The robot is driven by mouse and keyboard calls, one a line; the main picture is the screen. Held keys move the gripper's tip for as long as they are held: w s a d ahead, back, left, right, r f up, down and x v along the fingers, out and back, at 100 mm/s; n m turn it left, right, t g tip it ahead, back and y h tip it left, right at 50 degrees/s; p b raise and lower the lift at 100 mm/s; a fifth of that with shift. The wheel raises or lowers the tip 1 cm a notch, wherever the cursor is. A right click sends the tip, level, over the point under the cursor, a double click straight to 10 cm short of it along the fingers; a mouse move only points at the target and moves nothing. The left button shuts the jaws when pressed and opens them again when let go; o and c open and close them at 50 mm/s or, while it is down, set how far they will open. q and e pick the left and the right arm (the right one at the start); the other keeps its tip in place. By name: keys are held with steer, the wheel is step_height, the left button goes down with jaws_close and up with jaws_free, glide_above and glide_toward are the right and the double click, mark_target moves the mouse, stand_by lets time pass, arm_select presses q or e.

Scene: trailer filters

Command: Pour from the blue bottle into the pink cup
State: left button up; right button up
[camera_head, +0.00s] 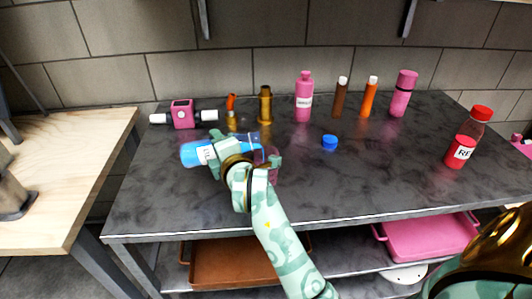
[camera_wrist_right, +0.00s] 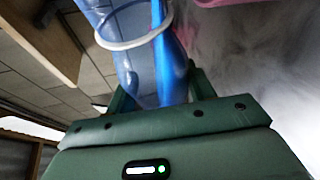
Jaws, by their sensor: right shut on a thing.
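The blue bottle (camera_head: 195,153) is tipped almost level above the left part of the dark table, with its label partly visible. My right gripper (camera_head: 240,152) is shut on it. In the right wrist view the blue bottle (camera_wrist_right: 172,75) is between the fingers, with a pale translucent ring in front of it. A see-through pinkish shape, seemingly the pink cup (camera_head: 271,157), stands at the bottle's right end, partly hidden by my gripper. I cannot tell whether bottle and cup touch, or whether liquid flows. My left gripper is not in view.
A blue cap (camera_head: 330,142) lies on the table. Behind stand a pink bottle (camera_head: 304,100), an orange tube (camera_head: 369,100), a brown tube (camera_head: 340,100) and a gold bottle (camera_head: 265,106). A red bottle (camera_head: 462,145) stands at right. The table's right middle is clear.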

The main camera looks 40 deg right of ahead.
steer(key=shift+r+m+b, duration=0.4)
steer(key=shift+r+b, duration=0.05)
stand_by(1.7)
